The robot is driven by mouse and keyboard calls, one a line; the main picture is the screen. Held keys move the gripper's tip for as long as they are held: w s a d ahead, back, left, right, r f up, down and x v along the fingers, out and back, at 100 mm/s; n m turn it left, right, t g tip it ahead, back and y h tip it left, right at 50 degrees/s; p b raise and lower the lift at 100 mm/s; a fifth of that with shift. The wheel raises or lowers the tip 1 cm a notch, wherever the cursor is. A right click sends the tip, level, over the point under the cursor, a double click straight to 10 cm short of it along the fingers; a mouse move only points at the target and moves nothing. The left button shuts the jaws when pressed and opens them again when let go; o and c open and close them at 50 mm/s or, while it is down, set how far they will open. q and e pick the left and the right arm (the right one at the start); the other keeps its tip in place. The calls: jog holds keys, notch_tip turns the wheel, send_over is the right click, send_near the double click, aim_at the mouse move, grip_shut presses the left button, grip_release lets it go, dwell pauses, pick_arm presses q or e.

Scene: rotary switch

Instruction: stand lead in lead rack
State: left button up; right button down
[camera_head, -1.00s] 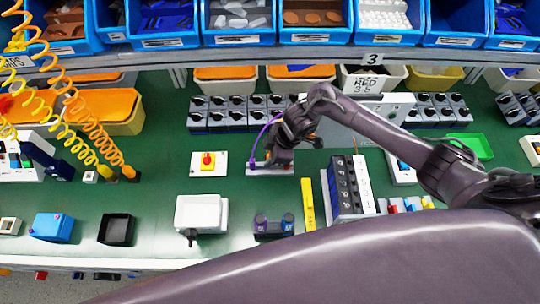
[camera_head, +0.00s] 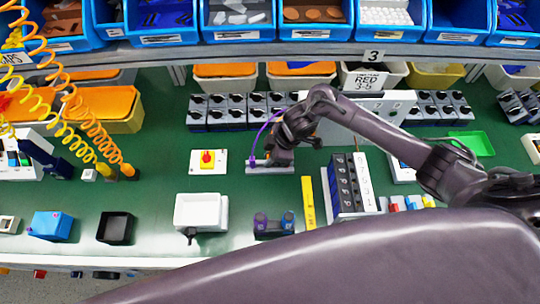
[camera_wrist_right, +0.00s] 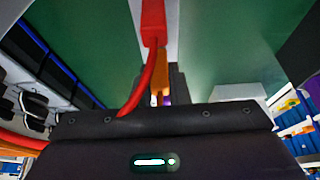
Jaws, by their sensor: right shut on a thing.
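My right gripper (camera_head: 280,158) points down over a pale, low rack (camera_head: 258,170) in the middle of the green bench. It is shut on a lead, but its fingertips and the held part are mostly hidden. A purple lead (camera_head: 262,130) arches at the rack's left end, beside the gripper. In the right wrist view a red plug (camera_wrist_right: 153,22) with a red cable stands close in front, and an orange piece (camera_wrist_right: 158,85) shows below it near the dark fingers. I cannot tell which colour is gripped. My left gripper is not in view.
A red-knobbed switch box (camera_head: 208,161) is left of the rack. A yellow strip (camera_head: 308,202) and a row of dark modules (camera_head: 343,187) are to its right. A white box (camera_head: 200,212) and a purple-knobbed block (camera_head: 273,225) stand in front. Bare bench lies between.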

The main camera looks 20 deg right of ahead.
jog(key=shift+f+b, duration=0.35)
jog(key=shift+f, duration=0.2)
jog(key=c, duration=1.3)
grip_release()
jog(key=shift+r, duration=0.15)
jog(key=v, duration=0.7)
jog(key=shift+d+r, duration=0.2)
jog(key=shift+r, duration=0.05)
jog(key=shift+s, duration=0.1)
